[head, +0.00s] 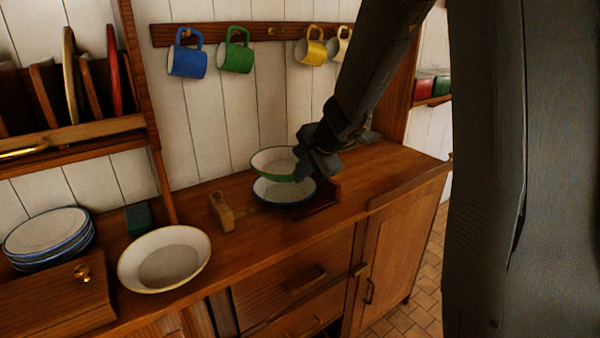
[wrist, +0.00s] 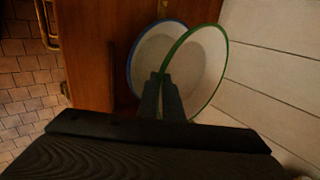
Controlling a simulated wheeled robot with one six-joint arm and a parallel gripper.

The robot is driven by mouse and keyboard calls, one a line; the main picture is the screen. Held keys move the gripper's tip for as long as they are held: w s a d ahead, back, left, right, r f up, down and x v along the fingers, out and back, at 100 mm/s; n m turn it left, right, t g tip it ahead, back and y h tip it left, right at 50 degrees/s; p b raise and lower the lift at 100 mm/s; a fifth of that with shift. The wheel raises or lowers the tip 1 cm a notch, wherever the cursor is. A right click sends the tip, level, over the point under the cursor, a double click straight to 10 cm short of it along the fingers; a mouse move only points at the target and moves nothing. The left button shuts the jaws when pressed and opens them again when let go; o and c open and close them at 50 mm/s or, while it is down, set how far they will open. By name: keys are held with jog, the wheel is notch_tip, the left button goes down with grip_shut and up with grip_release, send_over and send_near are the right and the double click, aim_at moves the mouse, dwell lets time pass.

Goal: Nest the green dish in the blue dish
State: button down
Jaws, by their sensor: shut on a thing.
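The green dish (head: 273,163), white inside with a green rim, is held by my gripper (head: 318,162) at its right edge in the head view. The blue dish (head: 284,191), white inside with a blue rim, sits on the wooden counter below it. The green dish overlaps the blue one in view and appears a little above it. In the wrist view my gripper (wrist: 161,96) is shut on the rim of the green dish (wrist: 198,75). The blue dish (wrist: 145,50) shows behind it, partly hidden. I cannot tell whether the two dishes touch.
A wooden block (head: 221,212) stands on the counter (head: 262,233) left of the blue dish. A larger cream dish (head: 164,259) and a stack of blue-rimmed plates (head: 48,237) are further left. Blue (head: 187,60), green (head: 236,57) and yellow (head: 312,50) mugs hang above.

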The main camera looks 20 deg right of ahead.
jog(key=shift+f+b, duration=1.95)
jog(key=shift+b, duration=0.1)
jog(key=shift+f+b, duration=0.9)
jog(key=shift+b, duration=0.5)
dwell(1.5)
jog(key=c, duration=1.8)
grip_release()
jog(key=shift+c, duration=0.2)
jog(key=shift+s+f, duration=0.1)
jog(key=shift+a, duration=0.1)
jog(key=shift+r+p, duration=3.85)
jog(key=shift+r, duration=0.3)
